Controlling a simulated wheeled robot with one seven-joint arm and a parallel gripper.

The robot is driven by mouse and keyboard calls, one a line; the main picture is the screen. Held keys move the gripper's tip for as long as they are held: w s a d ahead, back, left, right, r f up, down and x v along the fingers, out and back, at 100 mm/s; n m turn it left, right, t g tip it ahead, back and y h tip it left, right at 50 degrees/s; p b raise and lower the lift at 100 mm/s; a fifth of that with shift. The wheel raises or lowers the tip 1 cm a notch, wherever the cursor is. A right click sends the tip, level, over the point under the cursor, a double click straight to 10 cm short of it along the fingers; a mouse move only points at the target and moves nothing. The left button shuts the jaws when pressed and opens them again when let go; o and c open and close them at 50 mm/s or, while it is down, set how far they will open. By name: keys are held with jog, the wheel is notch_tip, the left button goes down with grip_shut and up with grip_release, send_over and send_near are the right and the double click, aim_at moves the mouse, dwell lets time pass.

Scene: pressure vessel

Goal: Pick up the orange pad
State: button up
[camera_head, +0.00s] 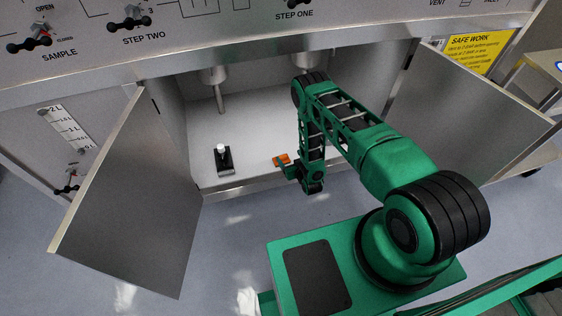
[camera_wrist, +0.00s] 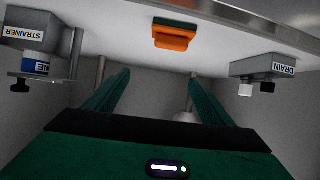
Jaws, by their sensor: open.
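The orange pad (camera_head: 283,160) lies on the white floor (camera_head: 258,150) of the open cabinet, near its front edge. In the wrist view the orange pad (camera_wrist: 174,37) shows at the upper middle, with a dark green strip along one side. My gripper (camera_wrist: 160,73) is open, with its two green fingers apart and nothing between them. The pad is outside the gap, above the fingertips in the wrist picture. In the head view my gripper (camera_head: 287,172) is close to the pad and partly covers it; I cannot tell whether they touch.
Cabinet doors stand open left (camera_head: 130,200) and right (camera_head: 470,110). A black-based fitting with a white knob (camera_head: 222,158) stands left of the pad. The wrist view shows blocks labelled STRAINER (camera_wrist: 30,28) and DRAIN (camera_wrist: 265,67). A metal pipe (camera_head: 218,95) hangs inside the cabinet.

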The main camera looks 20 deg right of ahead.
send_near(282, 157)
jog(key=s, duration=0.2)
jog(key=shift+t, duration=0.3)
jog(key=x, duration=1)
jog(key=shift+w, duration=0.25)
jog(key=c, duration=1.1)
